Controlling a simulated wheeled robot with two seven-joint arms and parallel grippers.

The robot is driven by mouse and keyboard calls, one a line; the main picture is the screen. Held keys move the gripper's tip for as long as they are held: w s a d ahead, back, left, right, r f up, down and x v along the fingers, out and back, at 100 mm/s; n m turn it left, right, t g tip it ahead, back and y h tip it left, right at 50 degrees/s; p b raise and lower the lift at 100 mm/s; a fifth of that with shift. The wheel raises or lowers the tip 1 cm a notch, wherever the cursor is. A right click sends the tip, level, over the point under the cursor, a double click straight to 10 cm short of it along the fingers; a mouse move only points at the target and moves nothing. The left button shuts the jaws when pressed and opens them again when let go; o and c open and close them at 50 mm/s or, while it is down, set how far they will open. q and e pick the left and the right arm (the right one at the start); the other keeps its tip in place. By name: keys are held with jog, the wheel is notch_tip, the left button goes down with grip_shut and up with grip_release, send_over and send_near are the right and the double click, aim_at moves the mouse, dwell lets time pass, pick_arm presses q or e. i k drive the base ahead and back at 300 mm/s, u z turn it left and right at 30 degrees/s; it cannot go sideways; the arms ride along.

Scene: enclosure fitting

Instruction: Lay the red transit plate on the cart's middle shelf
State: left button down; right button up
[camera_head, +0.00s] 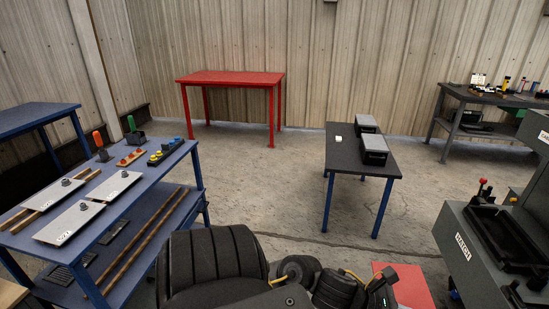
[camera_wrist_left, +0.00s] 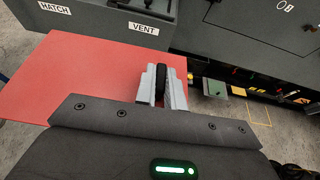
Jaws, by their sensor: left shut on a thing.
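The red transit plate (camera_head: 412,284) shows at the bottom of the head view, to the right of my left arm and partly hidden by it. In the left wrist view the flat red plate (camera_wrist_left: 85,82) extends to the left from under the jaws. My left gripper (camera_wrist_left: 163,86) is shut on the plate, with a dark upright piece between its fingers. A blue unit (camera_head: 140,190) with a top and a lower shelf (camera_head: 150,232) stands at the left; I cannot tell whether it is the cart. My right gripper is not in view.
Grey plates and handled tools lie on the blue unit's top; wooden rails lie on its lower shelf. A grey enclosure labelled HATCH (camera_head: 462,246) stands close at the right. A dark table (camera_head: 345,155) with boxes and a red table (camera_head: 230,78) stand beyond open floor.

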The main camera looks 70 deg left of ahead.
aim_at(145, 229)
jog(key=u, duration=0.65)
jog(key=i, duration=1.05)
jog(key=u, duration=1.6)
jog(key=i, duration=1.65)
jog(key=u, duration=1.15)
